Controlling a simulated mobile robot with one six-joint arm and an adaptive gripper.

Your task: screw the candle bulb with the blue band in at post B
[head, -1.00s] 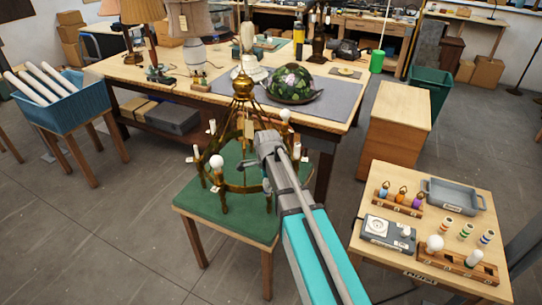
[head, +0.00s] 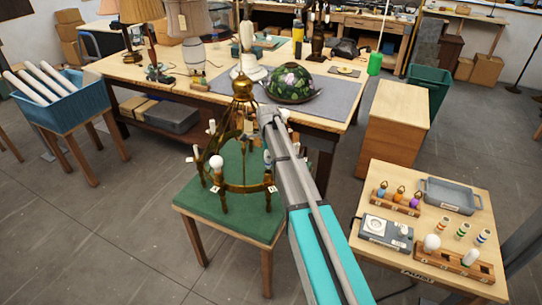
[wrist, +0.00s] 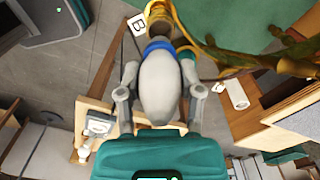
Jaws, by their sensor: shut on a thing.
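In the wrist view my gripper (wrist: 159,72) is shut on the white candle bulb (wrist: 160,90), with one finger on each side. Its blue band (wrist: 157,47) faces the brass socket of post B (wrist: 160,18). The band appears to meet the socket's rim; how deep the bulb sits cannot be told. A tag marked B (wrist: 137,24) is beside that socket. In the head view the brass chandelier (head: 240,187) stands on a green-topped stool, with my arm reaching over its right side. The gripper's fingers are mostly hidden there.
A white globe bulb (head: 216,162) is on the chandelier's left front. The side table (head: 385,258) at right holds a grey tray (head: 451,197), a tester box (head: 386,231) and a wooden bulb rack (head: 452,268). The workbench with lamps stands behind.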

